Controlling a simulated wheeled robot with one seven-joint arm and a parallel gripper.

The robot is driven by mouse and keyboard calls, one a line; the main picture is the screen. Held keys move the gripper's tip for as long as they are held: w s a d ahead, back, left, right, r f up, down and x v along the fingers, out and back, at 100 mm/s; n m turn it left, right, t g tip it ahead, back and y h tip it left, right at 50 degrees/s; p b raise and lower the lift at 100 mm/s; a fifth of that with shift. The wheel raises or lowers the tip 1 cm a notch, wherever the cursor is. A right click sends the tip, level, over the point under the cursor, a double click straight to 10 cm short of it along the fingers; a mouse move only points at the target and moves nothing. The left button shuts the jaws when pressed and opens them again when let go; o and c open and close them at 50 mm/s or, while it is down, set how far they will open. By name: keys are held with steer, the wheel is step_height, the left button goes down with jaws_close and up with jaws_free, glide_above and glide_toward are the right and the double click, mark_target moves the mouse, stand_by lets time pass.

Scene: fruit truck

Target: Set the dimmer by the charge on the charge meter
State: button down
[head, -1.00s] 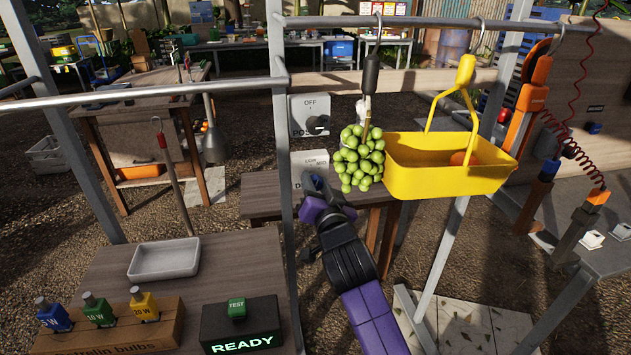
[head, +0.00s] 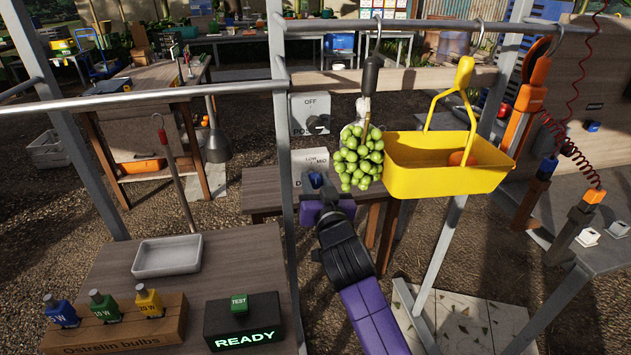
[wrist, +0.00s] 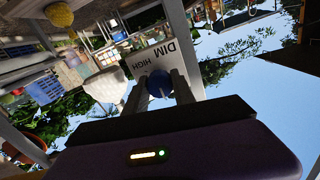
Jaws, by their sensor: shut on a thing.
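The dimmer panel (head: 330,157) is a pale plate behind the frame post, with LOW and part of MO readable. In the wrist view the panel (wrist: 145,50) shows DIM and HIGH. Its blue knob (wrist: 160,84) sits between the fingers of my gripper (wrist: 159,93), which is shut on it. In the head view my gripper (head: 317,190) is at the panel, and the knob is a small blue patch (head: 315,180). Where the knob's pointer faces cannot be told. I cannot make out a charge meter in either view.
A panel with a dark knob (head: 317,124) marked OFF is above. Green grapes (head: 357,158) and a yellow basket (head: 448,165) hang close right of my gripper. A grey post (head: 287,190) stands left. A READY box (head: 244,321), bulbs and a tray (head: 167,256) are lower left.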

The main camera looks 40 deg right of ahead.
steer(key=shift+a, duration=0.1)
steer(key=c, duration=1.1)
jaws_free()
steer(key=shift+o, duration=0.2)
steer(key=b+v, duration=0.1)
steer(key=v, duration=0.6)
steer(key=shift+s+a, duration=0.15)
steer(key=shift+s, duration=0.2)
steer(key=s+a+f+n+y+p, duration=0.1)
steer(key=s+a+f+n+y, duration=0.2)
steer(key=s+a+f, duration=0.3)
steer(key=s+a+f+n+y+p, duration=0.1)
steer(key=s+a+f+n+y, duration=0.25)
steer(key=s+a, duration=0.5)
steer(key=s+a+r+n+y+p, duration=0.1)
steer(key=s+a, duration=0.2)
steer(key=s, duration=0.6)
steer(key=s+a+r+y+p, duration=0.1)
steer(key=s+a+r+y, duration=0.1)
steer(key=s, duration=0.8)
steer(key=shift+a+n, duration=0.35)
steer(key=shift+a, duration=0.2)
